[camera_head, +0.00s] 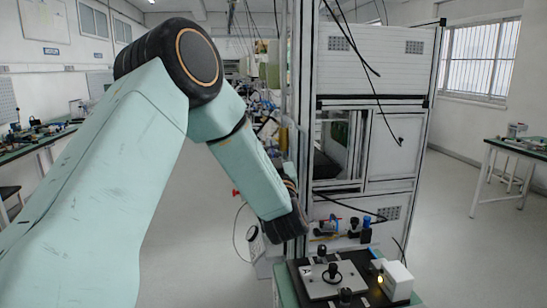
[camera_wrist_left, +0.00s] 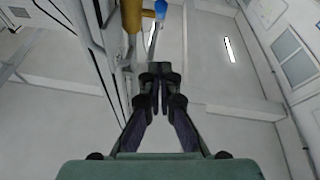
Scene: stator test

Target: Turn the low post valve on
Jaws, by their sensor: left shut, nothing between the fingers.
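In the left wrist view, my left gripper (camera_wrist_left: 160,88) is shut, with its dark fingertips together and nothing between them. It points up toward the ceiling. Beyond the fingertips, a yellow fitting (camera_wrist_left: 132,15) and a blue part (camera_wrist_left: 160,10) show at the top edge, apart from the fingers. I cannot tell whether these belong to the low post valve. In the head view, my left arm reaches down to the post area, and its wrist covers much of what is behind it. A small red part (camera_head: 235,192) shows left of the wrist. My right gripper is not in view.
A tall framed cabinet (camera_head: 372,62) stands right of my left arm. A bench with a metal plate (camera_head: 326,282), black knobs and a white box (camera_head: 396,280) is at the front right. Hanging cables cross the cabinet. The floor on the right is clear up to a side table (camera_head: 520,146).

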